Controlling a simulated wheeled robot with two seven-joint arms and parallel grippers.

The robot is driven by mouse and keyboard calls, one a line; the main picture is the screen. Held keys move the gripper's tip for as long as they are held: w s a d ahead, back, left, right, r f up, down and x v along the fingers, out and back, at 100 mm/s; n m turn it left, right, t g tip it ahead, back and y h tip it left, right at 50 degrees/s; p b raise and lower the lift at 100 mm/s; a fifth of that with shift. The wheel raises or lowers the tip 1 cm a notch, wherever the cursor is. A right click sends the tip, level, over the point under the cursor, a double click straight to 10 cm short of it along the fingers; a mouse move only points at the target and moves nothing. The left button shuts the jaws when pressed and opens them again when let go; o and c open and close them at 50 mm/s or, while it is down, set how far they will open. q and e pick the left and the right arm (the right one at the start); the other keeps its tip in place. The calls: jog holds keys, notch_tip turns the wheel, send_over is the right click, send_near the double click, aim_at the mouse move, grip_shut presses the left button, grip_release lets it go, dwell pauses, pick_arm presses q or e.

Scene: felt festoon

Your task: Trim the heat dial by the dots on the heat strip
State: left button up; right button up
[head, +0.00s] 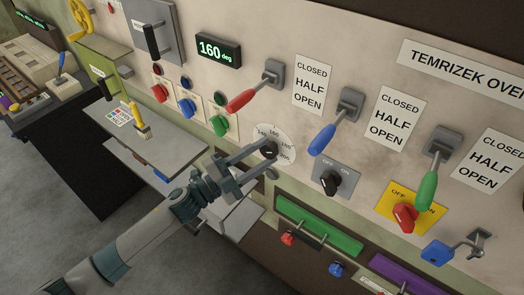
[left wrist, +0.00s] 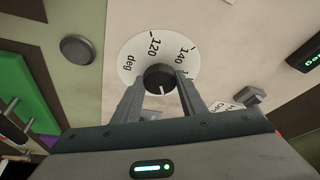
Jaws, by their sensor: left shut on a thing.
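The heat dial is a black knob (head: 268,150) on a round white scale (head: 284,137) marked in degrees, on the pale panel. My left gripper (head: 262,152) is shut on this knob, with a finger on either side. In the left wrist view the knob (left wrist: 159,79) sits between the fingertips (left wrist: 160,84), and a pale mark shows on it. The scale (left wrist: 133,60) shows 120 and 140 there. A green display (head: 217,50) above reads 160 deg. A white card (head: 119,115) with small coloured marks lies on the grey shelf; I cannot tell if it is the heat strip.
Red, blue and green levers (head: 323,137) stick out of the panel to the right. A black switch (head: 330,183) is close right of the dial. Coloured buttons (head: 187,107) are up left. A brush (head: 141,122) is on the shelf (head: 184,151).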

pick_arm(q)
jog(key=shift+m, duration=0.4)
jog(key=o, duration=1.1)
jog(key=shift+c, duration=0.2)
jog(key=shift+s+a, duration=0.1)
jog(key=shift+a, duration=0.05)
jog(key=b+v, duration=0.6)
jog(key=v, duration=1.1)
jog(key=shift+r+b, duration=0.15)
jog(key=shift+b, duration=0.2)
jog(key=shift+a, duration=0.15)
